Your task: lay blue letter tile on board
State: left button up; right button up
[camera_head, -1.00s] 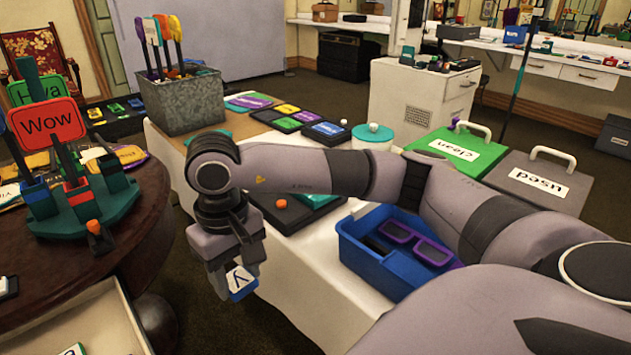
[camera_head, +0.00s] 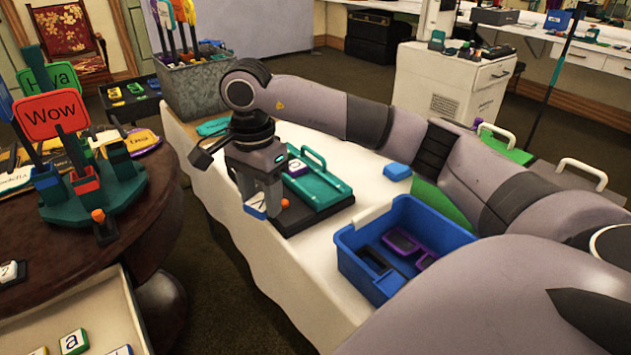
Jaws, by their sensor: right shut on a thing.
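The blue letter tile (camera_head: 257,207), white-faced with a dark letter, is between the fingers of my right gripper (camera_head: 261,196). The gripper is shut on it and points down. The dark board (camera_head: 315,213) with a teal rail (camera_head: 320,186) lies on the white-covered table. The tile is at the board's near left end, beside an orange knob (camera_head: 285,203); I cannot tell whether it touches the board. A purple-edged letter tile (camera_head: 297,167) sits on the board behind the gripper. My left gripper is not in view.
A blue bin (camera_head: 400,268) with dark and purple items stands right of the board. A small blue block (camera_head: 397,171) and a grey metal box (camera_head: 190,92) are on the table. A round table (camera_head: 140,235) with signs is at left. A drawer of tiles (camera_head: 105,320) is below.

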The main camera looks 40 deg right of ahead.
jog(key=w+d+r+n+p, duration=0.25)
jog(key=d+r+n, duration=0.55)
jog(key=n, duration=0.8)
jog(key=w+d+r+n+p, duration=0.2)
jog(key=d+r+n+p, duration=0.5)
jog(key=n, duration=1)
jog(key=b, duration=0.5)
send_near(316, 187)
jog(key=shift+w+f+m, duration=0.1)
jog(key=shift+f+m, duration=0.3)
jog(key=shift+f, duration=2.85)
